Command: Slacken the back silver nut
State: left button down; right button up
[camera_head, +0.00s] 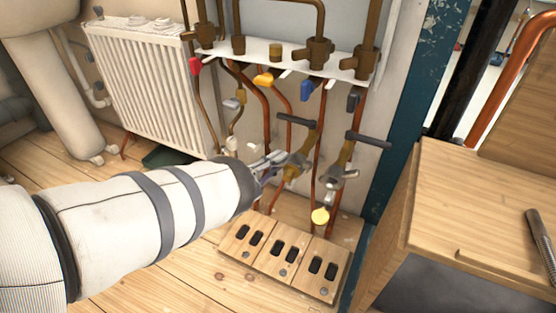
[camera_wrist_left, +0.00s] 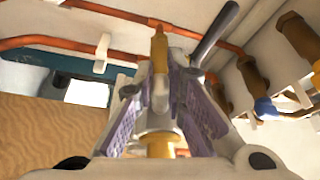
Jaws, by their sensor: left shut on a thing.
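My left gripper (camera_head: 272,165) reaches in from the left to a brass valve (camera_head: 302,156) with a dark lever handle (camera_head: 297,121). In the left wrist view the purple-padded fingers of the gripper (camera_wrist_left: 160,112) are closed from both sides on a silver nut (camera_wrist_left: 158,128). A brass piece (camera_wrist_left: 158,148) shows at the near side of the nut, and the dark lever (camera_wrist_left: 215,32) rises beyond it. In the head view the fingers largely hide this nut. A second valve with a silver nut (camera_head: 336,180) and a dark lever (camera_head: 368,139) stands to the right, apart from the gripper. My right gripper is out of view.
Copper pipes (camera_head: 320,125) run down behind the valves from a white manifold shelf (camera_head: 290,57). A wooden block with dark slots (camera_head: 284,260) sits on the floor below. A white radiator (camera_head: 150,90) stands left, and a wooden cabinet (camera_head: 480,200) stands right.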

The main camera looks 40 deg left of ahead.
pick_arm(q)
jog(key=shift+d+f+n+t+y+b, duration=0.25)
jog(key=shift+f+n, duration=0.2)
jog(key=shift+n, duration=0.45)
jog(key=shift+d+f+n+t+y+b, duration=0.15)
jog(key=shift+f+n+t+b, duration=0.2)
jog(key=shift+n, duration=0.55)
jog(key=c, duration=1.6)
grip_release()
jog(key=shift+c, duration=0.2)
jog(key=d+v, duration=0.1)
jog(key=v, duration=1.1)
jog(key=shift+a, duration=0.45)
jog(key=shift+w, duration=0.1)
